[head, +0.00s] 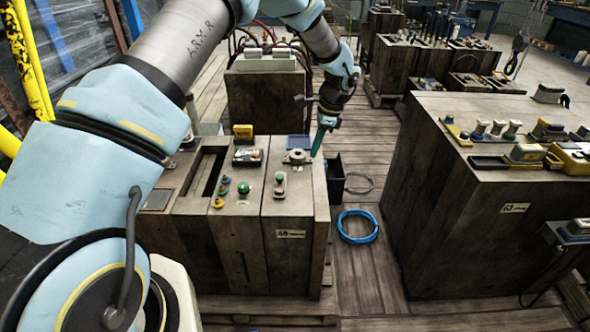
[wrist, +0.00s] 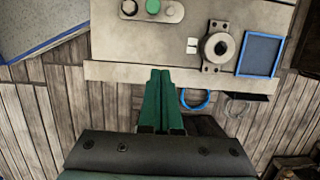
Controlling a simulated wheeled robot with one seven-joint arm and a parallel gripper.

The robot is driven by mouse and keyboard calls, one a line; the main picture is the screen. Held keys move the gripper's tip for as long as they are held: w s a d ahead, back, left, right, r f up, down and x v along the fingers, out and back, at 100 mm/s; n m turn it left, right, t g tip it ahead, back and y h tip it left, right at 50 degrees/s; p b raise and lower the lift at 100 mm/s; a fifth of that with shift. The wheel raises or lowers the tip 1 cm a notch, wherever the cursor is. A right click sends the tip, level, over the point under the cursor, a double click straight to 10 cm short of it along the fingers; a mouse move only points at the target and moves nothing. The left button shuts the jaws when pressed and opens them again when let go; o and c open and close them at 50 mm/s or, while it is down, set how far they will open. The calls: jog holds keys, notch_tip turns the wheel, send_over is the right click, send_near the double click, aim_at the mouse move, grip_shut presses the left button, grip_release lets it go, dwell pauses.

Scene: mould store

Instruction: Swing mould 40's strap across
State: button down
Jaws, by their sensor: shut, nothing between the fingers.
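Mould 40 (head: 295,205) is the wooden-looking block in front of me; its small label (head: 290,234) seems to read 40. On its top a short grey plate with a green knob (head: 280,184), apparently the strap, lies lengthwise beside a joint line, on the right-hand section. The same plate and green knob show at the top edge of the wrist view (wrist: 152,8). My gripper (head: 315,153) has green fingers, shut and empty, pointing down by the block's right edge. In the wrist view the fingers (wrist: 160,73) overlap that edge, apart from the plate.
A round ring fitting (head: 297,157) and a blue-edged panel (head: 298,142) sit on the top near my gripper. More coloured knobs (head: 243,187) stand to the left. A blue hose coil (head: 357,226) lies on the floor. A larger block (head: 480,190) stands right, across a gap.

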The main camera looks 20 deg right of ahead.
aim_at(290, 182)
jog(key=p+x, duration=0.2)
jog(key=x, duration=0.8)
jog(key=shift+a, duration=0.1)
jog(key=shift+w+a+r+p, duration=0.1)
jog(key=shift+w+a+p, duration=0.25)
jog(key=shift+a, duration=0.2)
jog(key=shift+w+a+r+p, duration=0.1)
jog(key=shift+w+a+p, duration=0.15)
jog(key=shift+a+p, duration=0.3)
jog(key=shift+w+a+f, duration=0.15)
jog(key=shift+w+a, duration=0.1)
jog(key=shift+a, duration=0.4)
